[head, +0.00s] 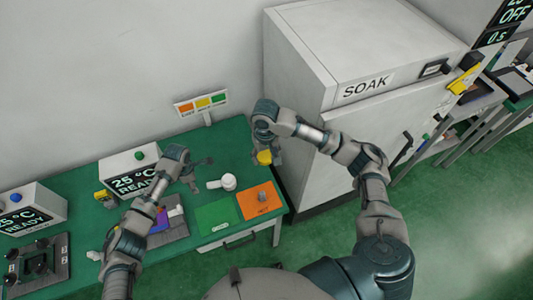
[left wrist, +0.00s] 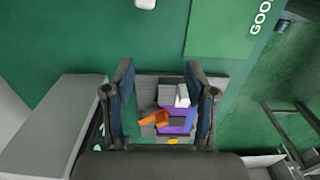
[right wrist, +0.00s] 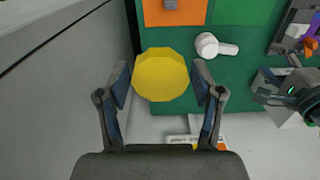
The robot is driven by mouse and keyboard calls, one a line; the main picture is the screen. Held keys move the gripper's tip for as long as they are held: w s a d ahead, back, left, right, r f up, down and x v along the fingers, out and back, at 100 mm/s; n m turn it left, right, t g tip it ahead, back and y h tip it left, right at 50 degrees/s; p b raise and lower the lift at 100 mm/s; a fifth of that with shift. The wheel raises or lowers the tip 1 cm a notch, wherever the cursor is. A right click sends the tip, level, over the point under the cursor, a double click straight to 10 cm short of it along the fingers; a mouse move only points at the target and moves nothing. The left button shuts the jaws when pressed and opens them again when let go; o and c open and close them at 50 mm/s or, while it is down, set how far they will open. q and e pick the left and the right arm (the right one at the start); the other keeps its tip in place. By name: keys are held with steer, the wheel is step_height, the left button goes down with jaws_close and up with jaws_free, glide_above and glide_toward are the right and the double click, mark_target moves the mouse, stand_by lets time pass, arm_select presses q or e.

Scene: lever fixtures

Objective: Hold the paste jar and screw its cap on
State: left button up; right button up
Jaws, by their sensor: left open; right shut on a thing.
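My right gripper (head: 268,144) is shut on a yellow many-sided piece (head: 264,157), above the back right of the green table. In the right wrist view the yellow piece (right wrist: 161,75) sits between the fingertips, one flat face towards the camera. I cannot tell whether it is the cap or the jar. A white round thing with a short stem (head: 228,182) lies on the table, left of and apart from the right gripper. It also shows in the right wrist view (right wrist: 208,45). My left gripper (head: 197,172) is open and empty, left of the white thing.
A green pad (head: 215,217) and an orange pad (head: 257,203) with a small grey block lie at the front right. A grey tray (head: 180,230) holds purple, orange and white pieces. READY boxes (head: 130,160) stand left; a SOAK cabinet (head: 320,75) stands right.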

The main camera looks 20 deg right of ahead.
arm_select(q)
steer(key=b, duration=0.7)
glide_above(199, 197)
step_height(199, 197, down, 6)
steer(key=shift+a+f, duration=0.15)
steer(key=f+b, duration=0.1)
steer(key=b, duration=0.1)
steer(key=d+f+b, duration=0.1)
steer(key=f+b, duration=0.1)
steer(key=shift+f, duration=0.15)
steer(key=shift+a+f, duration=0.1)
steer(key=shift+a, duration=0.3)
steer(key=c, duration=0.8)
steer(key=shift+d, duration=0.1)
jaws_close()
steer(key=shift+d, duration=0.2)
steer(key=o, duration=0.8)
jaws_free()
steer(key=shift+a, duration=0.2)
